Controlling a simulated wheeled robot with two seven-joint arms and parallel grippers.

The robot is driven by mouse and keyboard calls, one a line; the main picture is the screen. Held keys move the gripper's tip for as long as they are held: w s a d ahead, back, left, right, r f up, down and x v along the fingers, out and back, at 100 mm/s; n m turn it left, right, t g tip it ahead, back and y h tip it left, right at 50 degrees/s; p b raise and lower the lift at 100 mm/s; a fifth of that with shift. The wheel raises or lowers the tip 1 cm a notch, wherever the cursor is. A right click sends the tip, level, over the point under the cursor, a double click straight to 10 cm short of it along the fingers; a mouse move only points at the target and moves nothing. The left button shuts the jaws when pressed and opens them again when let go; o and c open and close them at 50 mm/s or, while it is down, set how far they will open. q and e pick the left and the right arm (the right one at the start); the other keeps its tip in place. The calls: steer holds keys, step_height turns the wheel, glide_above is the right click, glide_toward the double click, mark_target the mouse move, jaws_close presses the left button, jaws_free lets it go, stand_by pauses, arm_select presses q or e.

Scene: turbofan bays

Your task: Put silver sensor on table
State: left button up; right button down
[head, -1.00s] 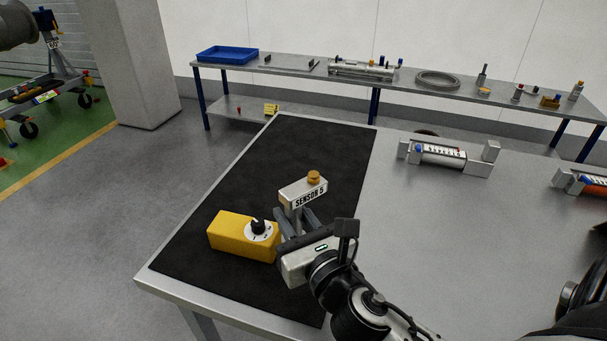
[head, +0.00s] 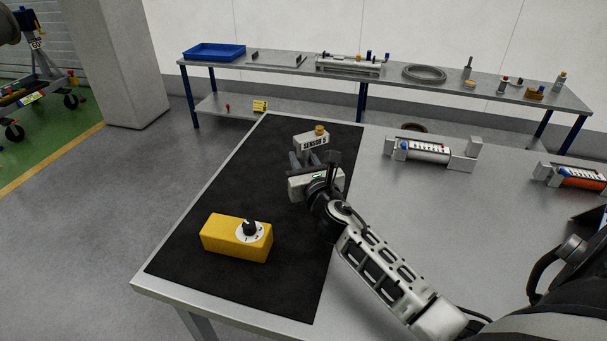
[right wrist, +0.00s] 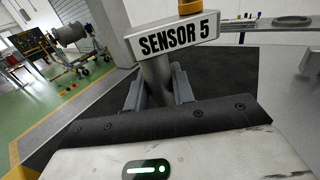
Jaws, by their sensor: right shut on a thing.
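The silver sensor (head: 312,142) is a grey block labelled "SENSOR 5" with a brass-coloured cap on top. It also fills the top of the right wrist view (right wrist: 176,40), where its stem goes down between the fingers. My right gripper (head: 308,160) is shut on the sensor's stem and holds it upright over the far part of the black mat (head: 200,200) on the table (head: 440,220). I cannot tell whether the sensor touches the mat. My left gripper is not in view.
A yellow box with a dial (head: 236,238) lies on the near part of the mat. A silver cylinder in a holder (head: 430,151) and an orange cylinder (head: 575,176) sit to the right. A back bench (head: 400,78) holds a blue tray (head: 214,52). The mat's middle is clear.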

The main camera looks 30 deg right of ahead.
steer(key=shift+w+d+f, duration=0.2)
steer(key=shift+f, duration=0.1)
steer(key=shift+w+d+f+b, duration=0.1)
steer(key=shift+f+b, duration=0.45)
steer(key=shift+f, duration=0.45)
steer(key=shift+w+d+f+b, duration=0.1)
steer(key=shift+f+b, duration=0.45)
steer(key=shift+f, duration=0.4)
steer(key=c, duration=1.2)
jaws_free()
steer(key=shift+r+p, duration=0.3)
steer(key=shift+p, duration=0.05)
steer(key=v, duration=1.1)
steer(key=shift+w+f, duration=0.1)
steer(key=shift+f, duration=0.1)
steer(key=shift+s+a+r, duration=0.1)
steer(key=shift+s+a, duration=0.1)
steer(key=shift+s, duration=0.4)
